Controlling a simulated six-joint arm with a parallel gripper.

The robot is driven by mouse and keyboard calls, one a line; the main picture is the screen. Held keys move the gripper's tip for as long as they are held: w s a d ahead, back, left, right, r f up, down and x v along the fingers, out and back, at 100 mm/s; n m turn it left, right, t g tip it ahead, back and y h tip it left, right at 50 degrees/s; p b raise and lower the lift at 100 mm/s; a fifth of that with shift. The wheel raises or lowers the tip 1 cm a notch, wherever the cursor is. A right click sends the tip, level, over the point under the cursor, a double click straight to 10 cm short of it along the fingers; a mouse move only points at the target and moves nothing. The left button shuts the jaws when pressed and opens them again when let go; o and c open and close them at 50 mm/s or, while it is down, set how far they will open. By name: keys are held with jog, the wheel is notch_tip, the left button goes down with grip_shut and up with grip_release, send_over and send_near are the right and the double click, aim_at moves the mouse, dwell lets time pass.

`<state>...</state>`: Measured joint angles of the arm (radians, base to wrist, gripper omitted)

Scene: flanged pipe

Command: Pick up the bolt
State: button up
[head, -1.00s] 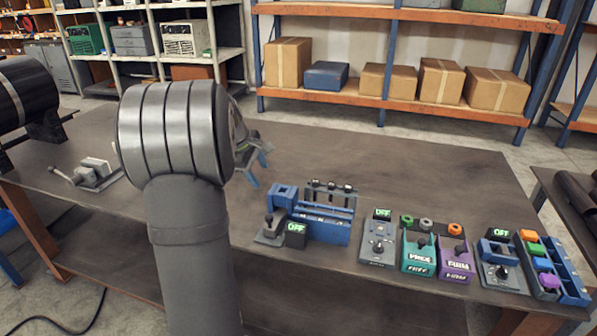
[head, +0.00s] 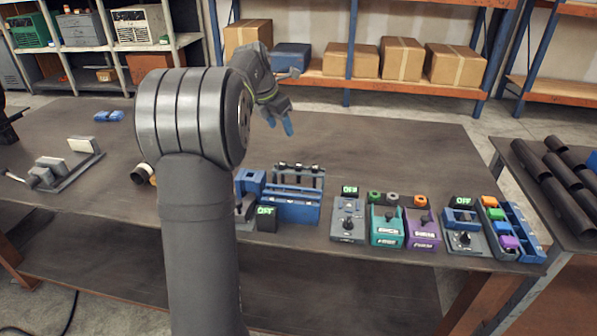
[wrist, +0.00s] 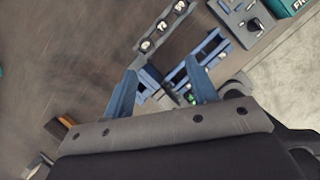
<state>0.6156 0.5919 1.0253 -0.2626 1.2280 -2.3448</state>
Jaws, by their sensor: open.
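Several dark bolts stand in a small grey rack (head: 300,172), just behind a blue bench fixture (head: 290,207) in the head view. I cannot tell which bolt is meant. The rack also shows near the top of the wrist view (wrist: 163,27), with round bolt ends in its holes. My gripper (head: 279,124) is open, its blue fingers pointing down above the table, behind and above the rack. In the wrist view my gripper (wrist: 160,74) has nothing between its fingers; the blue fixture (wrist: 205,52) lies beyond the fingertips.
A clamp-like fixture (head: 62,166) stands at left. The table's back middle (head: 380,145) is clear. Dark pipes (head: 560,180) lie on the right table.

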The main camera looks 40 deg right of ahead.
send_near(299, 165)
jog(key=shift+n, duration=0.3)
jog(key=x, duration=0.7)
jog(key=shift+w+d+f, duration=0.1)
jog(key=shift+d+f, duration=0.05)
jog(key=shift+f, duration=0.25)
grip_shut()
